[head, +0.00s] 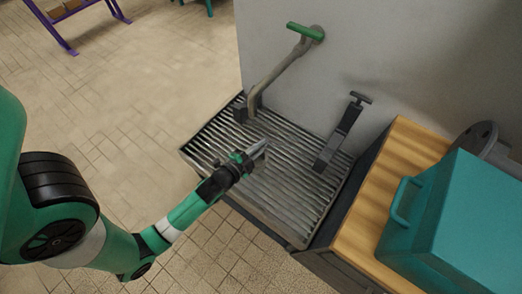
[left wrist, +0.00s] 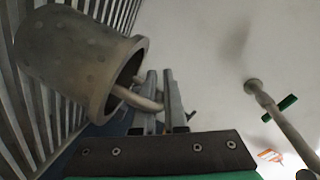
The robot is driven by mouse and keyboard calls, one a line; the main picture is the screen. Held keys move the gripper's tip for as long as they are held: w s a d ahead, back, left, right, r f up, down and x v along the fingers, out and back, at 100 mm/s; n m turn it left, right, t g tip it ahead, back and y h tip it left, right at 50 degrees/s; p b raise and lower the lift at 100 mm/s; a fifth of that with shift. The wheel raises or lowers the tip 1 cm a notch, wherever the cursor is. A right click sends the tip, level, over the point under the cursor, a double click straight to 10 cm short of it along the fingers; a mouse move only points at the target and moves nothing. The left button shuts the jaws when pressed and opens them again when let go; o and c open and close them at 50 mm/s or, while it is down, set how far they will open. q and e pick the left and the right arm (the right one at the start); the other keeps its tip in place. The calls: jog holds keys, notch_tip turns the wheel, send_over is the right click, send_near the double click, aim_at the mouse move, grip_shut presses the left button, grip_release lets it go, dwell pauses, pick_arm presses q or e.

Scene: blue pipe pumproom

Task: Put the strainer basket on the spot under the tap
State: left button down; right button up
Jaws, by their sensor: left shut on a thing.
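The strainer basket (left wrist: 75,60) is a dull grey, dimpled, cup-like vessel with a loop handle (left wrist: 140,98), large in the left wrist view. My left gripper (head: 260,149) is over the middle of the slatted drain tray, to the front right of the tap's lower end. In the left wrist view its fingers (left wrist: 162,95) are shut on the basket's handle. In the head view I cannot make out the basket against the grey slats. The tap (head: 275,75) has a green handle and a bent grey pipe, and comes out of the wall. I see no clear marking under it.
The slatted tray (head: 290,205) is mostly bare. A dark T-topped lever (head: 341,133) stands at its right rear. To the right, a wooden counter (head: 372,205) carries a teal box (head: 455,225) with a handle. A grey wall (head: 370,50) closes the back.

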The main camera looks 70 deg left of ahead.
pick_arm(q)
notch_tip(320, 180, down, 3)
jog(key=b, duration=0.2)
jog(key=shift+w+f+b, duration=0.1)
jog(key=shift+f+b, duration=0.05)
jog(key=shift+b, duration=0.2)
jog(key=c, duration=1)
grip_release()
